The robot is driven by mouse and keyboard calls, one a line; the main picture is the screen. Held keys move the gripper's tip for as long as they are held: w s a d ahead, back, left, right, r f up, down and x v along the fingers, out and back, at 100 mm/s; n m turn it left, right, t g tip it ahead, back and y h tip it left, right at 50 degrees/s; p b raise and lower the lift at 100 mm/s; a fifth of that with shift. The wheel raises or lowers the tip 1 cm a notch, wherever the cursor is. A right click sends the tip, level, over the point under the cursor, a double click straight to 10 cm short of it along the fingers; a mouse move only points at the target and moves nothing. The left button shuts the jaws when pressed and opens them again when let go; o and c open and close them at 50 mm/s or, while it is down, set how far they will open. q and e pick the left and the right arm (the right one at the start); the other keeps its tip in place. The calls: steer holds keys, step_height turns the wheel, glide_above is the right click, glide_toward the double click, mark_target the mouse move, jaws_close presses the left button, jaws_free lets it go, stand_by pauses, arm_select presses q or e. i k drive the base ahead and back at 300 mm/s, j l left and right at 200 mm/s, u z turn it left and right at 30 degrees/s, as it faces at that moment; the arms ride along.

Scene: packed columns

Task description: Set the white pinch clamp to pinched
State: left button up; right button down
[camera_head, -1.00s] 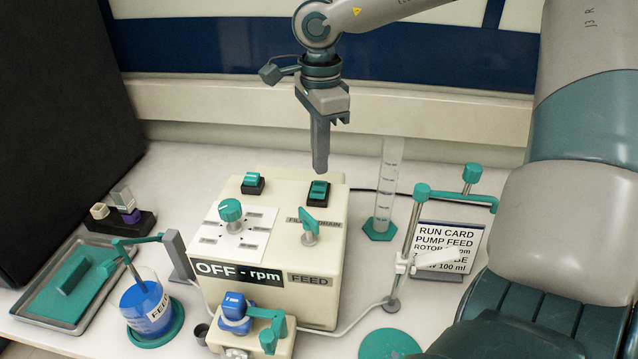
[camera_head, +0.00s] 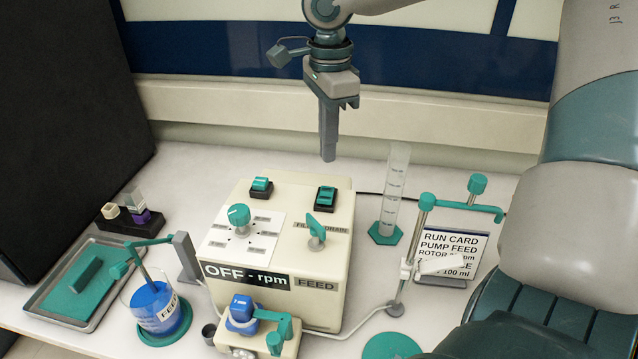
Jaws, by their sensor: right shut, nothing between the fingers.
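The white pinch clamp (camera_head: 408,270) sits low on the slim metal stand right of the pump box, beside the white tube. A white bar reaches right from it across the run card; I cannot tell from this view whether the clamp is pinched. My right gripper (camera_head: 328,158) is shut and empty. It points straight down, above the back of the pump box and apart from it, up and left of the clamp. My left gripper is not in view.
The cream pump box (camera_head: 330,262) carries a knob, switches and an "OFF - rpm" display. A clear cylinder (camera_head: 393,192), the run card (camera_head: 460,243) and a green disc (camera_head: 392,347) surround the stand. A blue-filled beaker (camera_head: 153,302) and a tray (camera_head: 40,303) stand left. My large arm link fills the right.

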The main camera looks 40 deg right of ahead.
mark_target(453, 261)
steer(key=k+j, duration=0.5)
steer(key=j, duration=0.15)
steer(key=k+j, duration=0.5)
steer(key=j, duration=0.15)
steer(key=k+j, duration=0.55)
steer(key=j, duration=0.1)
